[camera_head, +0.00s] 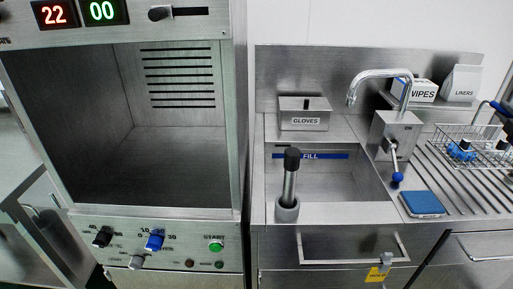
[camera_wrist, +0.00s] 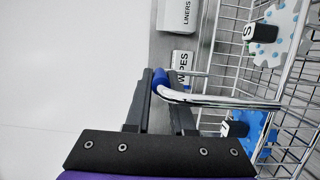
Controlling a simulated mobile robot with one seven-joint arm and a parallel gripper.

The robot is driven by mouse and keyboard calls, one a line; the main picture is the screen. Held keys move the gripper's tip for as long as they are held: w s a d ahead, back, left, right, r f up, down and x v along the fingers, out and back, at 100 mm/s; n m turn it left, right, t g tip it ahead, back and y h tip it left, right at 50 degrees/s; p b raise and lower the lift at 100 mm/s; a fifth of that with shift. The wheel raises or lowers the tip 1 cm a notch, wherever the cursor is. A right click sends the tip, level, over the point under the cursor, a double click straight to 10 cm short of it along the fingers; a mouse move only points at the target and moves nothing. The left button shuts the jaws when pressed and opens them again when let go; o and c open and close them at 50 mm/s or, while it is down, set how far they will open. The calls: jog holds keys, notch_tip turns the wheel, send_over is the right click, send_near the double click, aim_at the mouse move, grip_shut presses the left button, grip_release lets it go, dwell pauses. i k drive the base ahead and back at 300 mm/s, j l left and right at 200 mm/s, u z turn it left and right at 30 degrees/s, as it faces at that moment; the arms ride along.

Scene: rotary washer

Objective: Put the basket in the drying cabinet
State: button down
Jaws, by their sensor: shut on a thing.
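The wire basket (camera_head: 465,148) is at the right, over the ridged drainboard; I cannot tell whether it touches the board. It holds blue and pale parts and dark-capped pieces, which also show in the wrist view of the basket (camera_wrist: 262,104). My gripper (camera_wrist: 163,88) is shut on the basket's handle at its blue grip (camera_wrist: 160,82). In the head view the gripper is barely visible at the right edge. The drying cabinet (camera_head: 241,120) stands at the left with its chamber open and empty. Its displays read 22 and 00.
Between cabinet and basket is a sink (camera_head: 335,185) with a curved faucet (camera_head: 380,75) and a blue-tipped lever. An upright black-topped handle (camera_head: 290,180) stands at its front.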

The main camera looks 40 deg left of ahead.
aim_at(170, 161)
jog(key=k+l, duration=0.25)
jog(key=k, duration=0.2)
jog(key=k+l, duration=0.25)
jog(key=k, duration=0.2)
